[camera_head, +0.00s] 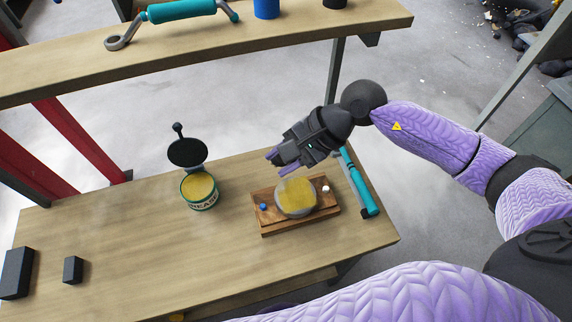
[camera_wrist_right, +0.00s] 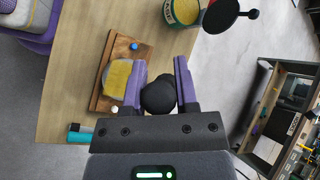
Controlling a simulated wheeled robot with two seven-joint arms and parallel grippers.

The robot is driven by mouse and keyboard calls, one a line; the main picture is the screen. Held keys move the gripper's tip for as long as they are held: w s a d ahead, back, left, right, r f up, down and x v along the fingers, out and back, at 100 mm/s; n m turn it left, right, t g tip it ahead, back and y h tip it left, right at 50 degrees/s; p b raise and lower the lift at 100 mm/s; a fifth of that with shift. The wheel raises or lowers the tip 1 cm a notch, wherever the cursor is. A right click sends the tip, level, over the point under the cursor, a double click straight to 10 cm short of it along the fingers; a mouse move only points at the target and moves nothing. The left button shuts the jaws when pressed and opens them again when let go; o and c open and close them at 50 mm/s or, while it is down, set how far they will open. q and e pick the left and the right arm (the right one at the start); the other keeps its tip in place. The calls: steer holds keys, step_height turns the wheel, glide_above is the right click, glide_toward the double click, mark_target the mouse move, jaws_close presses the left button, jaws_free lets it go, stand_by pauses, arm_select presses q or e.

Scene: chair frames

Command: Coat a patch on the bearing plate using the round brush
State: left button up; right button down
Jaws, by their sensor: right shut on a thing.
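The bearing plate (camera_head: 283,210) is a pale grey disc on a wooden board (camera_head: 271,229), with a yellow patch (camera_head: 296,190) over much of its face. It also shows in the right wrist view (camera_wrist_right: 108,79). My right gripper (camera_head: 277,166) is above the board's far left side. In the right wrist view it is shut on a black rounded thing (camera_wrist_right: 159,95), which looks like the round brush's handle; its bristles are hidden. Whether the brush touches the plate cannot be told. A grease tin (camera_head: 199,191) with yellow grease stands open to the left. My left gripper is not in view.
The tin's black lid (camera_head: 187,152) stands tilted behind it. A teal tool (camera_head: 358,183) lies near the table's right edge. Two dark blocks (camera_head: 73,269) (camera_head: 16,273) are at the front left. A raised shelf (camera_head: 250,45) crosses the back. The table's middle left is clear.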

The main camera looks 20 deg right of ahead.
mark_target(277, 156)
stand_by(0.3)
steer(key=w+g+b, duration=0.1)
steer(key=w+b, duration=0.1)
steer(key=shift+w+f+m+g+b, duration=0.2)
steer(key=shift+w+m+g+b, duration=0.05)
steer(key=shift+m+g+b, duration=0.15)
steer(key=shift+w+r, duration=0.1)
steer(key=shift+w, duration=0.15)
steer(key=shift+r, duration=0.1)
